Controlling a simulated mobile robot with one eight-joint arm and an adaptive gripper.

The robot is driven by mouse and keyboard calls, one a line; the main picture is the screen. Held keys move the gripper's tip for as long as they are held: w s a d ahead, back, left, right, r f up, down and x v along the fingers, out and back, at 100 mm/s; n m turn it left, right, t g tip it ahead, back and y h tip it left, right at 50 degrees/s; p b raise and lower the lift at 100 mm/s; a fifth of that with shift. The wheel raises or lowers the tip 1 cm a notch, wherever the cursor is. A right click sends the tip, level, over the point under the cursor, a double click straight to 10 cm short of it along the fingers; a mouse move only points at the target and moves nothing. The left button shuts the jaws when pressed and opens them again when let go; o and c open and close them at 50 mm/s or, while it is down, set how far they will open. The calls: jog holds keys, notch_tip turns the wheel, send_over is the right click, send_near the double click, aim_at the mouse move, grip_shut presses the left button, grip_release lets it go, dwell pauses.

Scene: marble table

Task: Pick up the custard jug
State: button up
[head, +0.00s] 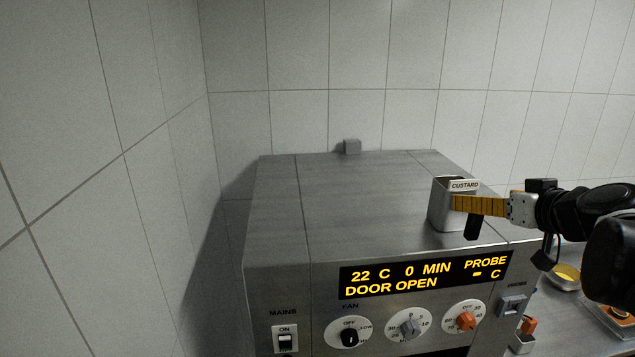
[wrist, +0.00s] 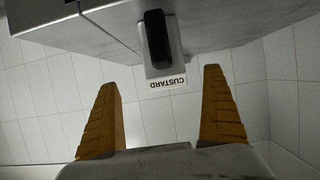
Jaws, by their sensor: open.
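The custard jug (head: 440,208) is a small metal jug with a white CUSTARD label (head: 465,185). It stands upright on top of the steel oven, near its right edge. Its black handle (head: 473,227) faces my arm. My gripper (head: 456,202) comes in from the right, with its yellow finger overlapping the jug's upper part in the head view. In the wrist view the picture is upside down; the jug (wrist: 175,62) and its handle (wrist: 157,38) lie ahead, between my open fingers (wrist: 158,78) sideways. I see no contact.
The oven top (head: 350,200) is otherwise mostly clear, with a small grey block (head: 352,146) behind it by the tiled wall. The oven's display (head: 425,275) reads DOOR OPEN, with knobs below. A bowl with yellow contents (head: 565,276) stands lower right on a counter.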

jog(key=x, duration=0.4)
jog(key=shift+d+f, duration=0.1)
jog(key=shift+w+a+f+p, duration=0.15)
jog(key=shift+w+a+p, duration=0.2)
jog(key=shift+w, duration=0.25)
jog(key=p+x, duration=0.1)
jog(key=x, duration=0.3)
jog(key=shift+w+a+f, duration=0.1)
jog(key=shift+w, duration=0.1)
jog(key=shift+s, duration=0.2)
jog(key=shift+s+a, duration=0.1)
jog(key=c, duration=1.5)
